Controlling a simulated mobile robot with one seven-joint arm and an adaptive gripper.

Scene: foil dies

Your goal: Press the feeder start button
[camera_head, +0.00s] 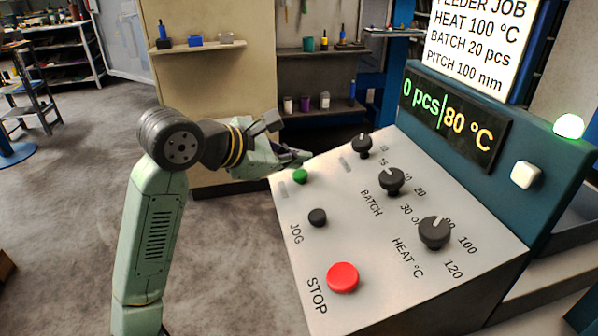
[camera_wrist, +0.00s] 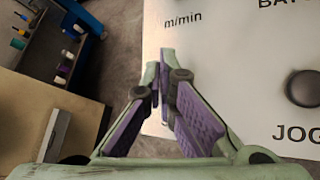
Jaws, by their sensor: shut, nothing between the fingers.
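A green button (camera_head: 300,176) sits near the left edge of the sloping metal control panel (camera_head: 375,265); its label cannot be read. A black JOG button (camera_head: 317,217) and a large red STOP button (camera_head: 342,278) lie nearer the front. My gripper (camera_head: 303,157) is shut and empty, its tips just beyond the green button near the panel's far left edge. Contact cannot be told. In the wrist view my fingertips (camera_wrist: 166,62) are over the panel's edge; the JOG button (camera_wrist: 303,87) shows at the right and the green button is hidden.
Three black knobs stand on the panel: a far one (camera_head: 362,144), BATCH (camera_head: 391,181) and HEAT (camera_head: 434,232). The display (camera_head: 455,116) reads 0 pcs, 80 °C. The job sign (camera_head: 478,45) says HEAT 100, BATCH 20.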

